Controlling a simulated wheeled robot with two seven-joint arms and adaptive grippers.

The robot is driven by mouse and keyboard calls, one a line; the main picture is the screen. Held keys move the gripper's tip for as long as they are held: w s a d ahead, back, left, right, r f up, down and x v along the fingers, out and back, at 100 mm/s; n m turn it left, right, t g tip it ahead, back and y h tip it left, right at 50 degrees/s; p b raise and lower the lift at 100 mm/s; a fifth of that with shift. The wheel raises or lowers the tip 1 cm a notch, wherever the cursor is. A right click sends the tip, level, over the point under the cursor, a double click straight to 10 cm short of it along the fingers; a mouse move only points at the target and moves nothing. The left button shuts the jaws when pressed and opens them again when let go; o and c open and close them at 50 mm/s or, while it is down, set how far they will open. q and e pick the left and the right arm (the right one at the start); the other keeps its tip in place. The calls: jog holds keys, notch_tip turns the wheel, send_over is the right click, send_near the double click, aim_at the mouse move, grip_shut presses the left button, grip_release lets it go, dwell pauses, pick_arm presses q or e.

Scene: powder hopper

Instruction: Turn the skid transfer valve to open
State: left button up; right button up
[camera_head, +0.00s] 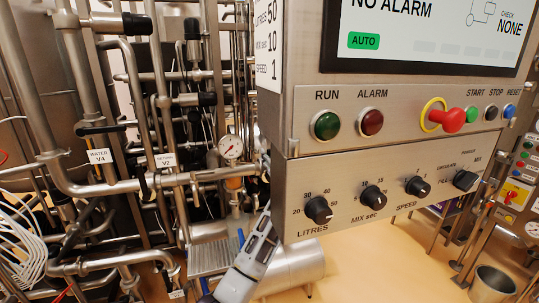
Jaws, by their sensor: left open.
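A grey and white arm of mine rises from the bottom centre along the left edge of the control box. My left gripper (264,178) is at its upper end, small and partly hidden by the box, close to the right end of the horizontal steel pipe. It is open, and I cannot tell whether it touches anything. Black-handled valves sit on the pipe skid, one by the WATER V4 tag (99,156) and one by the V2 tag (166,160). No label reading transfer is legible, so I cannot tell which valve that is. My right gripper is not in view.
The control box (300,222) with knobs, coloured buttons and a screen (430,30) fills the right and overhangs the arm. A pressure gauge (231,147) stands by the pipe. Dense pipework fills the left. A steel bucket (493,285) stands at lower right. Floor shows below the box.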

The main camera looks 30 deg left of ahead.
pick_arm(q)
jog(key=shift+x, duration=1.05)
grip_shut()
